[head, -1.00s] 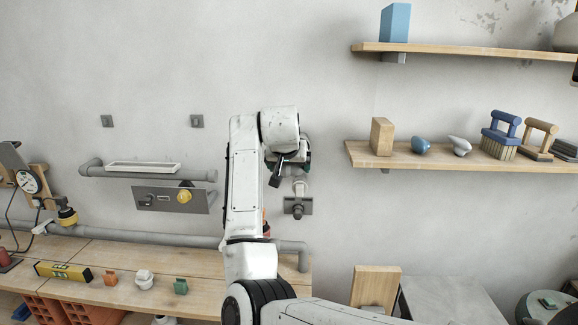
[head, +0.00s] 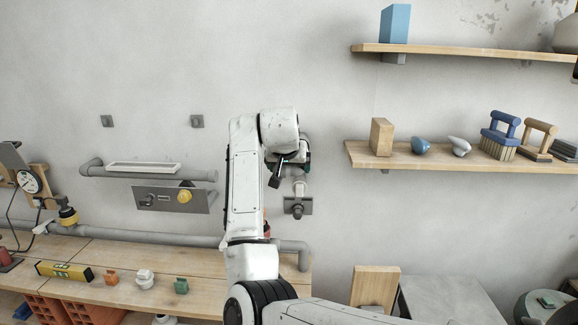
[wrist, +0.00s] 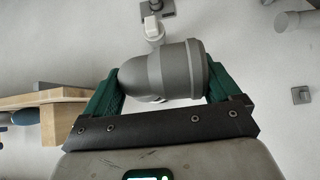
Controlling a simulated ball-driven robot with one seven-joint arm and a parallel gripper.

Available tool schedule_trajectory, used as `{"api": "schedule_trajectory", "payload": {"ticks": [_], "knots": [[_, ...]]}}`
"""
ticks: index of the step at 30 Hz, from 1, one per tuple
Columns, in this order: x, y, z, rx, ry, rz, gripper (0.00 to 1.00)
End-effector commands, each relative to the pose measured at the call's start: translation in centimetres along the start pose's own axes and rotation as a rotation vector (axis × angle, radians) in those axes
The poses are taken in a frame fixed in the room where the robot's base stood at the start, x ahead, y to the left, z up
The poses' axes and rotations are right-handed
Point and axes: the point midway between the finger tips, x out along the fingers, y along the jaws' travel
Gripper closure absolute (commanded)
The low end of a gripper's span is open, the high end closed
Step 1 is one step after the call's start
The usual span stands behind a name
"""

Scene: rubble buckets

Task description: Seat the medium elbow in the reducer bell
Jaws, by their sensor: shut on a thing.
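My gripper (wrist: 163,98) is shut on a grey pipe fitting, the medium elbow (wrist: 168,75), with one green finger on each side of it. The elbow has a wide collar on the right and a rounded bend on the left. Behind it in the wrist view is a pale fitting (wrist: 152,28), likely the reducer bell, on a grey wall plate (wrist: 157,9). There the held elbow is hidden or too small to make out. I cannot tell whether the elbow touches the pale fitting.
A wooden shelf (head: 430,157) with brushes and blocks is to the right. A workbench (head: 100,262) at the lower left holds a yellow level (head: 64,272) and several small parts. Grey pipes (head: 150,237) run along the wall. The wall above my gripper is clear.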

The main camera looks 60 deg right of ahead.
Motion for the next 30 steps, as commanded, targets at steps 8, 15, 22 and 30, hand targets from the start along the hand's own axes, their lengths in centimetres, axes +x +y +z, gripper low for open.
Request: {"api": "schedule_trajectory", "payload": {"ticks": [8, 15, 22, 30], "knots": [[-0.1, 0.0, -0.1, 0.000, 0.000, 0.001, 0.72], [0.3, 0.0, -0.5, -0.001, 0.000, 0.001, 0.72], [0.8, 0.0, -1.1, -0.001, 0.000, 0.000, 0.72], [1.4, -0.1, -1.7, 0.000, 0.001, 0.000, 0.72]]}}
